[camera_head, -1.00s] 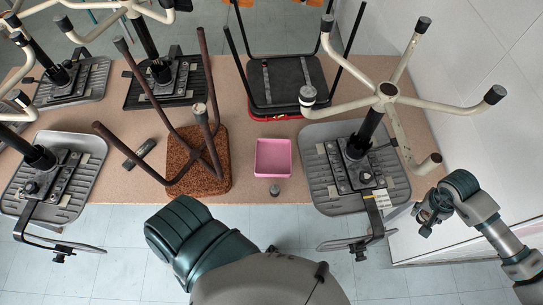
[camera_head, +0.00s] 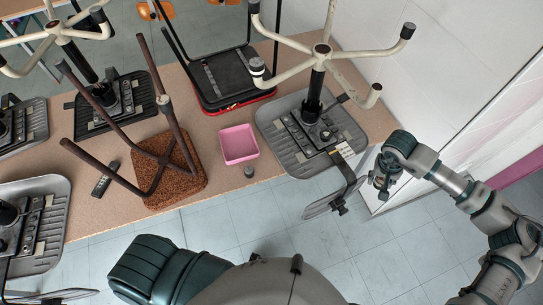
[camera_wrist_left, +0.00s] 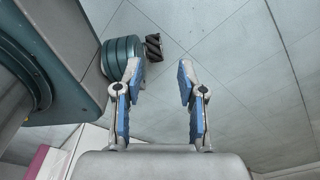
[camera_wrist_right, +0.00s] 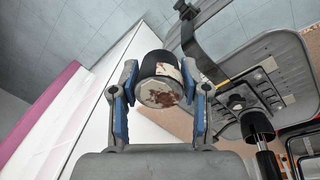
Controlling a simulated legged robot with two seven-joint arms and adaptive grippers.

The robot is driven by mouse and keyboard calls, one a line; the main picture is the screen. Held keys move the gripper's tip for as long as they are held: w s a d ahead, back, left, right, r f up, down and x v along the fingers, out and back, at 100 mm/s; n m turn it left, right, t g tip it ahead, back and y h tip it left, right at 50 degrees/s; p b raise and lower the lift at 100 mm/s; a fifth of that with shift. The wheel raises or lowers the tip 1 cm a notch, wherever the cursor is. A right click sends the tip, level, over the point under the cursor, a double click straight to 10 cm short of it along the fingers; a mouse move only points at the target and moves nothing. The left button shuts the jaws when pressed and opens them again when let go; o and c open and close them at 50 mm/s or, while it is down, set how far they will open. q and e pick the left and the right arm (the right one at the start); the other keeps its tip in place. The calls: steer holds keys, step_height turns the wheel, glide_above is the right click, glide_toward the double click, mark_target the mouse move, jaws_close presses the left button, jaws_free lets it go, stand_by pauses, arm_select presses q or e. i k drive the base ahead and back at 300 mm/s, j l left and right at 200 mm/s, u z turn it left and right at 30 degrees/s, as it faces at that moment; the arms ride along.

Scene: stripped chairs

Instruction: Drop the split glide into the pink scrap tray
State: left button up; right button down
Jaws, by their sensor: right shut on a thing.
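The pink scrap tray (camera_head: 239,144) is square and looks empty. It sits near the front edge of the table between two upturned chairs. My right gripper (camera_wrist_right: 160,68) is shut on a short black cylinder, the glide (camera_wrist_right: 158,92), with a pale, brown-stained end face. In the head view my right gripper (camera_head: 384,182) hangs beyond the table's front right, to the right of the tray and apart from it. The split itself cannot be made out. My left gripper (camera_wrist_left: 156,78) is open and empty over the tiled floor, outside the head view.
A grey upturned seat (camera_head: 275,128) with a black column and pale legs stands between the tray and my right gripper. A brown cork seat (camera_head: 180,180) with rusty legs is left of the tray. A small grey cylinder (camera_head: 248,171) stands just in front of the tray.

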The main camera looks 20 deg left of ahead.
mark_target(245, 145)
steer(key=k+u, duration=0.1)
steer(key=u, duration=0.75)
steer(key=k+j+u, duration=0.1)
steer(key=u, duration=0.3)
steer(key=l+u, duration=0.35)
steer(key=i+l+u, duration=0.1)
steer(key=u, duration=0.25)
steer(key=l+u, duration=0.35)
steer(key=i+l, duration=0.15)
